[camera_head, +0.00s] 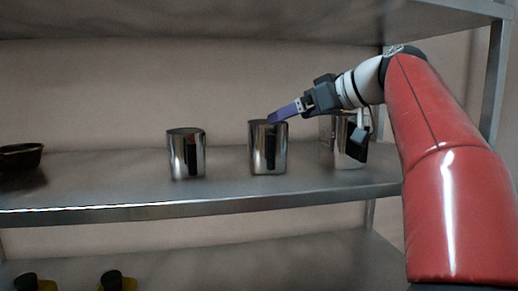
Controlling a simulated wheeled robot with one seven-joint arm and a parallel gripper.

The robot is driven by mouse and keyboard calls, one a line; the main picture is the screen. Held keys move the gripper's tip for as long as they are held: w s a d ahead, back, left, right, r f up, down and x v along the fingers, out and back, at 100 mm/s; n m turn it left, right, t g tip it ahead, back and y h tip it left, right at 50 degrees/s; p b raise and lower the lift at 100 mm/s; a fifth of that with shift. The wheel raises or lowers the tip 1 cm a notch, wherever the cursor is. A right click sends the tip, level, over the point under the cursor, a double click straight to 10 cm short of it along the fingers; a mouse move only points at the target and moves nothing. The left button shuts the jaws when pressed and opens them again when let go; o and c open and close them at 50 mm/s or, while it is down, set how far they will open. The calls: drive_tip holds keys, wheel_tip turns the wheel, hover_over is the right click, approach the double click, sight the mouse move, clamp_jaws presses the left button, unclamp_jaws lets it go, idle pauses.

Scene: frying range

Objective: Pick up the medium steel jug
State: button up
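Three shiny steel jugs stand upright in a row on the middle shelf: a left jug (186,155), a middle jug (267,150) and a right jug (350,153). They are close in size; the middle jug looks between the other two and seems to be the medium one. My gripper (273,117) reaches in from the right, with its purple fingers angled down to the left at the middle jug's rim. I cannot tell whether they touch it. The fingers overlap in this view, so their opening is hidden. My gripper partly covers the right jug.
The metal shelf (225,195) has free room in front of the jugs and left of the left jug. A dark bowl (20,157) sits at the far left. An upper shelf (230,20) hangs above. Two dark-capped bottles (112,281) show on the lower shelf.

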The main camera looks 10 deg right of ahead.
drive_tip(key=x, duration=0.6)
drive_tip(key=shift+f, duration=0.15)
drive_tip(key=shift+w, duration=0.1)
drive_tip(key=shift+c, duration=0.3)
drive_tip(key=c, duration=1.5)
